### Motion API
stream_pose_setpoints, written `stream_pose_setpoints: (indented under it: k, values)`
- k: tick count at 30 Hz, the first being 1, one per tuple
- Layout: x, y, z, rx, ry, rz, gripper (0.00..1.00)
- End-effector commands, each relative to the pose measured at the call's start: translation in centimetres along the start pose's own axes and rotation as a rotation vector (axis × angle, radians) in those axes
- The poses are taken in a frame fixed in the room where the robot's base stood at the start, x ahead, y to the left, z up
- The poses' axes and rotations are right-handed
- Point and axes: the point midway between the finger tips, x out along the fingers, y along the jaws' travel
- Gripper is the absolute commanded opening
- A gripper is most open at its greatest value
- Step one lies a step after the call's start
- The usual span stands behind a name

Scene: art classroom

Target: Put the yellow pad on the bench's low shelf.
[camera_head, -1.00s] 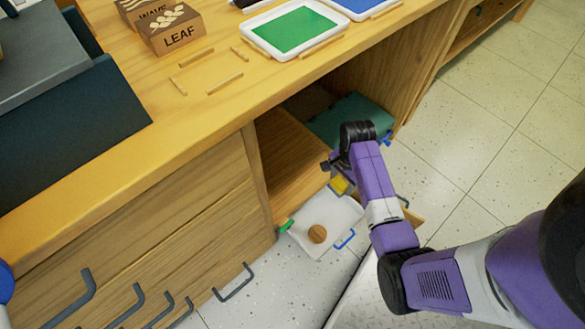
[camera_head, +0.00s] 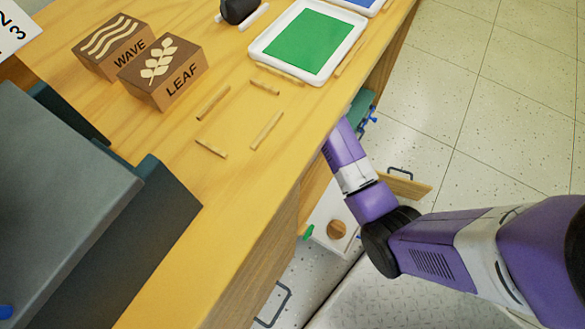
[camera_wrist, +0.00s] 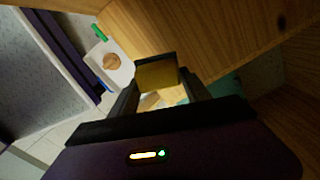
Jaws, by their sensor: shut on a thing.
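My gripper (camera_wrist: 157,80) is shut on the yellow pad (camera_wrist: 157,74), which shows between the two dark fingers in the wrist view. In the head view the bench top hides my gripper and the pad, and only my purple arm reaches in under its edge. The bench's low shelf (camera_head: 314,192) shows as a thin wooden strip below the top. In the wrist view a broad wooden surface, seemingly the shelf (camera_wrist: 215,35), lies beside and beyond the pad. I cannot tell whether the pad touches it.
A white tray (camera_head: 325,243) with a round wooden piece (camera_head: 337,229) and a green clip (camera_head: 308,232) is low beside the shelf. A teal thing (camera_head: 361,105) sits farther back. The bench top (camera_head: 240,190) holds blocks and paint trays. Floor at right is clear.

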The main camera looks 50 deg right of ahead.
Motion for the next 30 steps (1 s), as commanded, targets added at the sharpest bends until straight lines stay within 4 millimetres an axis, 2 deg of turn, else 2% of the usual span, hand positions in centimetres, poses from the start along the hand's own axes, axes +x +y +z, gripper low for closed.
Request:
stream_pose_setpoints:
  k: [15, 18, 30]
  values:
    - [12.0, 0.2, -0.1, 0.010, -0.001, 0.003, 0.15]
    - [13.9, 0.1, -0.1, 0.009, -0.001, 0.002, 0.15]
    - [17.3, 0.1, -0.1, 0.009, 0.000, 0.001, 0.15]
